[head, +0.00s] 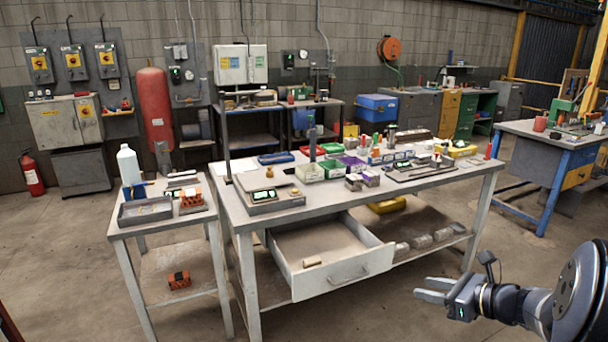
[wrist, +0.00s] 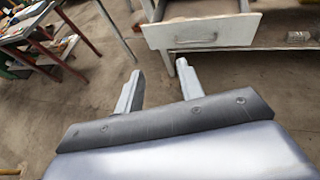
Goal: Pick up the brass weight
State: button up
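A small brass-coloured piece (head: 269,172) stands on the pan of the scale (head: 262,199) at the left end of the main workbench (head: 350,205). It looks like the brass weight, but it is too small to be sure. My gripper (head: 418,288) is at the lower right of the head view, in front of the bench and well away from the scale. The wrist view also shows my gripper (wrist: 160,70), with its two fingers apart and nothing between them. The brass weight does not show in the wrist view.
The bench drawer (head: 338,277) is pulled out, with a small tan block (head: 312,262) inside; it juts toward me. Trays and small boxes crowd the bench top. A side table (head: 157,222) with an orange hollow brick (head: 191,198) stands at left. The floor before the bench is clear.

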aim_at(269, 173)
jog(key=i+j, duration=0.55)
jog(key=i+j+z, duration=0.1)
jog(key=i+j, duration=0.4)
jog(key=j, duration=0.15)
jog(key=i+j, duration=0.5)
jog(key=j, duration=0.15)
jog(key=i+j, duration=0.5)
jog(key=j, duration=0.15)
jog(key=i+z, duration=0.05)
